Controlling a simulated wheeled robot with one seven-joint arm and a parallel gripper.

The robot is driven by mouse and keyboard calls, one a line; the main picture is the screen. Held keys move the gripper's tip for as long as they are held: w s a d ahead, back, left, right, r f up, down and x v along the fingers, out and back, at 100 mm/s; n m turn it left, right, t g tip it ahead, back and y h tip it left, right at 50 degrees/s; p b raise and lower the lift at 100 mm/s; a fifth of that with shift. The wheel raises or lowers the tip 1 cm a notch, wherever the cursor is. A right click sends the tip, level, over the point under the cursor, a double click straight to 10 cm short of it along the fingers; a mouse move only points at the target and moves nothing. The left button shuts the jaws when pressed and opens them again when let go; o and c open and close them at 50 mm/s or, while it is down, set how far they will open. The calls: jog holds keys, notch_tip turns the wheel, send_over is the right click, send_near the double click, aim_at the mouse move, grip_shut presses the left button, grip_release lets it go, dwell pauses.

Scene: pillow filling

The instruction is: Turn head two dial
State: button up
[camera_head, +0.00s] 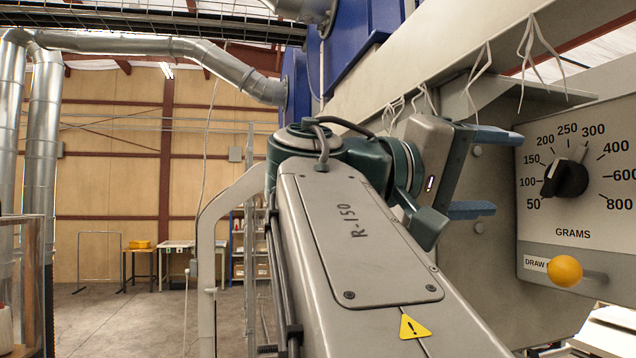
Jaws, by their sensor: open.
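A black dial (566,178) sits on a light grey panel (540,240) at the right. The panel is marked from 50 to 800 with the word GRAMS below. The knob's light pointer edge is turned up and to the right, between the 250 and 300 marks. My gripper (487,172) is to the left of the dial, with two blue fingers spread apart, one above the other, pointing right. The fingers appear empty and apart from the dial. The depth between them and the panel is hard to tell.
A lever with a yellow ball (565,271) sticks out below the dial, near a label partly reading DRAW. White ties (478,80) hang from the beam above my gripper. Open floor (120,320) lies at the left, with tables (178,246) far back.

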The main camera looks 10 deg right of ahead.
jog(key=shift+s+a, duration=0.2)
jog(key=shift+a, duration=2.35)
